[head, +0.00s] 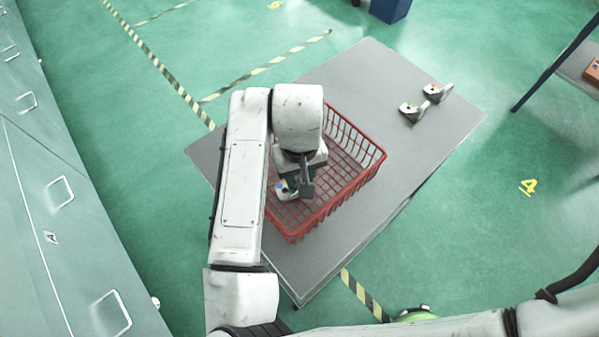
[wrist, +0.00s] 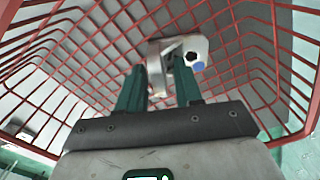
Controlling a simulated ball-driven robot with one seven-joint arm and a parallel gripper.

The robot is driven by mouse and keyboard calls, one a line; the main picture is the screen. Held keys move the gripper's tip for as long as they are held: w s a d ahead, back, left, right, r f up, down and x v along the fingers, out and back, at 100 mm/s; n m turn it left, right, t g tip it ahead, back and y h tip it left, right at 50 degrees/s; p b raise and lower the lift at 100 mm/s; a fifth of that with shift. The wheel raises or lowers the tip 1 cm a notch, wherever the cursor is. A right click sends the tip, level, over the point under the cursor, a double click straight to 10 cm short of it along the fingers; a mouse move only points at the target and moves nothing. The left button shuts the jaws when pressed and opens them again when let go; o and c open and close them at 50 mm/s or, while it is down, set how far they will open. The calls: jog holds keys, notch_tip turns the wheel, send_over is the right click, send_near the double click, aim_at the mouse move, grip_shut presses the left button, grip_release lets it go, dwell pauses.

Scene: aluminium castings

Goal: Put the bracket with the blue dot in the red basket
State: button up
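The bracket with the blue dot (head: 285,190) is a small pale casting, low inside the red basket (head: 375,165). In the wrist view, the bracket (wrist: 157,66) shows its blue dot and a dark round hole on its plate, at the fingertips. My gripper (head: 299,187) reaches down into the basket. In the wrist view, its two green fingers (wrist: 160,80) stand apart on either side of the bracket's upright part. A narrow gap seems to show beside the right finger, so it looks open. Contact between the bracket and the basket floor is hard to see.
Two other pale brackets, one with a red dot (head: 434,92) and one beside it (head: 412,110), lie at the far right of the grey table (head: 425,150). The table's right half is mostly clear. A rack (head: 575,65) stands at the far right.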

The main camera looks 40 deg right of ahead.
jog(key=shift+o, duration=0.4)
jog(key=shift+r, duration=0.1)
notch_tip(320, 180, up, 11)
jog(key=shift+f, duration=0.1)
jog(key=shift+r, duration=0.65)
jog(key=shift+d, duration=0.1)
